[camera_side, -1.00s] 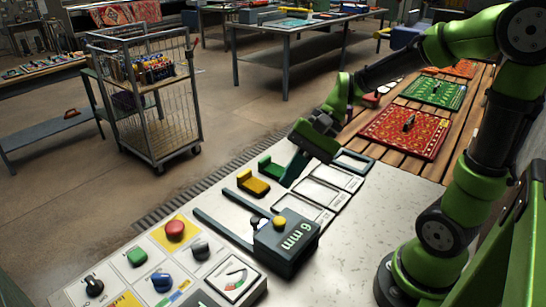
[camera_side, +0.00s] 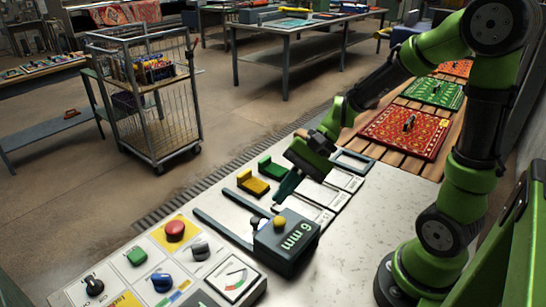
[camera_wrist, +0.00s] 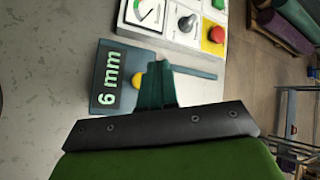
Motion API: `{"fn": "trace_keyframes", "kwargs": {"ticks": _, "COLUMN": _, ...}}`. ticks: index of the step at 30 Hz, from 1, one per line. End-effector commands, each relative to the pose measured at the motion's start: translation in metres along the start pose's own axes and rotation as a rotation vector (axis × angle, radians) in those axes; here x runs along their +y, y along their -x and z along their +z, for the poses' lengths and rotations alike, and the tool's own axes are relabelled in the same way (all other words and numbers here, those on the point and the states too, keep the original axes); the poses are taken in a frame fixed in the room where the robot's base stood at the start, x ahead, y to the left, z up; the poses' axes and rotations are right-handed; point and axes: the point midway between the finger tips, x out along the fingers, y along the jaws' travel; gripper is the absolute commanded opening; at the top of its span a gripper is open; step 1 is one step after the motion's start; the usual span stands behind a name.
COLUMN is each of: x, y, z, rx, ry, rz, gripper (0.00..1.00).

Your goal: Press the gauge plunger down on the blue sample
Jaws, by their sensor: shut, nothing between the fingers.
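A dark blue-grey block marked "6 mm" (camera_side: 287,245) sits on the light worktop with a yellow round knob (camera_side: 280,222) on its top; this looks like the gauge and its plunger. In the wrist view the block (camera_wrist: 108,82) and part of the yellow knob (camera_wrist: 137,81) show just left of my fingers. My gripper (camera_side: 280,196) is shut and empty, pointing down, just beyond the knob and apart from it in the side view. Its teal fingers (camera_wrist: 155,75) hide part of the block's far side. I cannot make out which thing is the blue sample.
A control panel (camera_side: 137,236) with coloured knobs and a dial (camera_side: 232,278) lies left of the block. Yellow (camera_side: 252,183) and green (camera_side: 271,168) pieces and several pale frames lie beyond. Red (camera_side: 405,132) and green (camera_side: 435,93) rugs lie on slats. Bare worktop is at right.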

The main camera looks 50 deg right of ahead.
Motion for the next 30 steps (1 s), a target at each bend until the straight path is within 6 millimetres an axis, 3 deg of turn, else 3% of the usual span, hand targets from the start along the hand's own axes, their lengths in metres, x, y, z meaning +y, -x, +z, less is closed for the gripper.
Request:
{"fn": "trace_keyframes", "kwargs": {"ticks": 10, "x": 0.017, "y": -0.023, "z": -0.017, "rx": -0.001, "ry": -0.001, "rz": 0.001, "gripper": 0.00}}
{"fn": "trace_keyframes", "kwargs": {"ticks": 30, "x": 0.018, "y": -0.025, "z": -0.018, "rx": 0.000, "ry": 0.001, "rz": 0.000, "gripper": 0.00}}
